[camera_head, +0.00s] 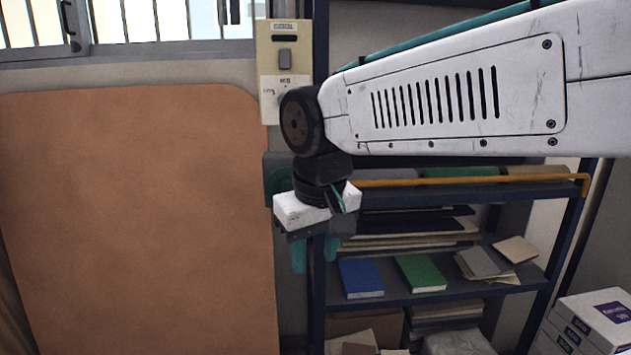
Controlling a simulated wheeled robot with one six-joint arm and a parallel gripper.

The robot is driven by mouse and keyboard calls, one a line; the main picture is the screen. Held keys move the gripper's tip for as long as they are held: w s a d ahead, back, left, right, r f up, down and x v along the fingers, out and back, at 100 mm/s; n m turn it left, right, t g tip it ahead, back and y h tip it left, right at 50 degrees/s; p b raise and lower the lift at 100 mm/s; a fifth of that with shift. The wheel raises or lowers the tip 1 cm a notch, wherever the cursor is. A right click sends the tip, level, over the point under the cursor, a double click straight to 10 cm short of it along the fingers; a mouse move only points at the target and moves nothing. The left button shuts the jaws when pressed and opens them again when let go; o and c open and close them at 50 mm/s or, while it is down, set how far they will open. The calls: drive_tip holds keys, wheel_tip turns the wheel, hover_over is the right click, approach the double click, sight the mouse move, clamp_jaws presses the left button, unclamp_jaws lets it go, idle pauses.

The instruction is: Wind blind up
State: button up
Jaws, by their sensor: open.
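A beige wall control box (271,85) is mounted at upper centre, just left of a dark blue post. It has a grey rocker switch (285,59) and, below it, small lettering too blurred to read for certain. The box's lower right part is hidden behind my arm's dark wrist joint. My gripper (314,256) hangs below the box, pointing down, with its teal fingers apart and nothing seen between them. It overlaps the shelf's left post in the picture. No blind is clearly recognisable; a barred window (160,22) shows at the upper left.
A large orange-brown panel (135,220) stands against the wall at left. A dark blue shelf unit (440,294) with an orange rail (470,181) holds a blue book (360,278), a green book (420,273) and papers. White boxes (595,318) are stacked at lower right.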

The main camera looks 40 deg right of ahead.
drive_tip(key=w+d+r+m+h, duration=0.1)
drive_tip(key=w+d+r+m, duration=0.1)
drive_tip(key=w+d+r, duration=0.3)
drive_tip(key=w+d+m+t+h, duration=0.1)
drive_tip(key=w+d, duration=0.2)
drive_tip(key=w, duration=0.5)
drive_tip(key=w+d+r+m+h, duration=0.1)
drive_tip(key=w+d+r+m, duration=0.1)
drive_tip(key=w+d+r, duration=0.3)
drive_tip(key=x, duration=0.3)
drive_tip(key=a+x, duration=0.1)
drive_tip(key=x, duration=0.5)
drive_tip(key=shift+w+a+f, duration=0.2)
drive_tip(key=shift+w+f, duration=0.15)
drive_tip(key=shift+w, duration=0.1)
clamp_jaws()
